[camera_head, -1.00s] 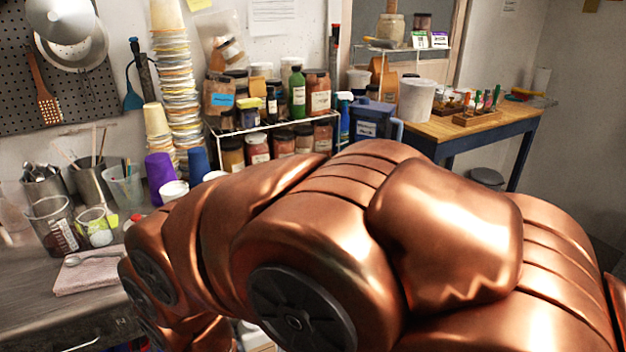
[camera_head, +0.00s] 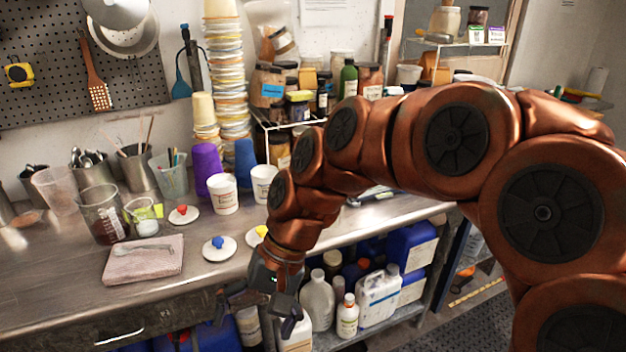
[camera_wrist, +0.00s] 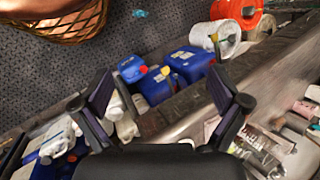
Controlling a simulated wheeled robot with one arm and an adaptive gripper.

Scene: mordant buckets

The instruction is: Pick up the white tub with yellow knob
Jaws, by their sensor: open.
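A white round piece with a yellow knob (camera_head: 254,238) sits on the steel counter in the head view, partly hidden behind my arm. I see only its left part, so I cannot tell how deep it is. Similar white pieces with a blue knob (camera_head: 219,247) and a red knob (camera_head: 183,214) lie to its left. My gripper (camera_head: 258,308) is open and empty, below and in front of the yellow-knobbed piece, by the counter's front edge. In the wrist view my gripper's fingers (camera_wrist: 160,95) are spread apart with nothing held between them. I cannot make out the yellow knob there.
Two white cups (camera_head: 223,195) stand behind the knobbed pieces. A pink cloth with a spoon (camera_head: 143,262) and beakers (camera_head: 102,212) are at left. White jugs (camera_head: 318,303) and bottles fill the shelf beneath the counter (camera_head: 60,285), close to my gripper.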

